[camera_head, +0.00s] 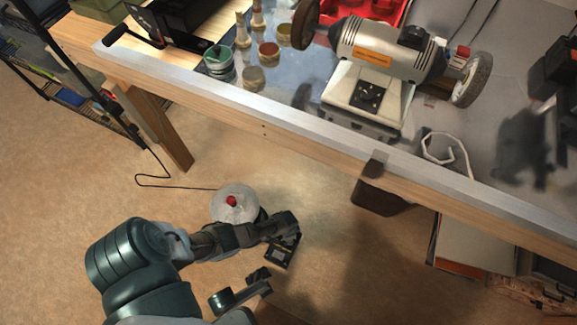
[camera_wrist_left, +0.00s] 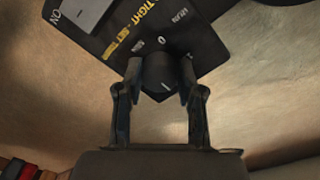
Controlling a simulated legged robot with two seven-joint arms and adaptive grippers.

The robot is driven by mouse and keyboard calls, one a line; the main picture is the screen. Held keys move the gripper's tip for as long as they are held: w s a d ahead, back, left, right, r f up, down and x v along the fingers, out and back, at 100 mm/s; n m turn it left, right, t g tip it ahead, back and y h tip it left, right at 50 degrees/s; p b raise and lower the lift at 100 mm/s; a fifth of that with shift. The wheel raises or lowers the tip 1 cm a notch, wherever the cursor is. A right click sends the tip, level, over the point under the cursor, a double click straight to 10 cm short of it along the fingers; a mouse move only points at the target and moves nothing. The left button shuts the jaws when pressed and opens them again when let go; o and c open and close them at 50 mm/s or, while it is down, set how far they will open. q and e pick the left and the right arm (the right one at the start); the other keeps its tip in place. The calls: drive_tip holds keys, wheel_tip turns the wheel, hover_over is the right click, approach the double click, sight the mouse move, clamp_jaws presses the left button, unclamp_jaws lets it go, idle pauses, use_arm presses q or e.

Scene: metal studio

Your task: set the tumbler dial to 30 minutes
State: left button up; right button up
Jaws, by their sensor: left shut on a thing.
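The tumbler stands on the floor below the bench, with a pale round top and red knob (camera_head: 232,201). Its black control panel (camera_head: 280,253) is partly covered by my left gripper (camera_head: 287,229). In the left wrist view the panel (camera_wrist_left: 116,32) shows "ON", "TIGHT", "SET TIMER" and a 0. The black dial (camera_wrist_left: 159,76) sits between the fingertips of my left gripper (camera_wrist_left: 160,82), which is shut on it. A small pale mark shows on the dial's lower part. The 30-minute mark cannot be made out.
A wooden workbench (camera_head: 270,131) with a metal front edge spans above the tumbler. On it stand a bench grinder (camera_head: 371,62), jars and a red tray (camera_head: 380,10). A black cable (camera_head: 152,186) lies on the floor. Bare floor (camera_head: 60,215) is at the left.

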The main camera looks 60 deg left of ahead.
use_arm(q)
drive_tip(key=o, duration=1.1)
drive_tip(key=shift+o, duration=0.2)
drive_tip(key=shift+r, duration=0.1)
wheel_tip(320, 180, up, 12)
drive_tip(key=shift+w+a+f, duration=0.15)
drive_tip(key=shift+a+f, duration=0.05)
drive_tip(key=shift+a, duration=0.15)
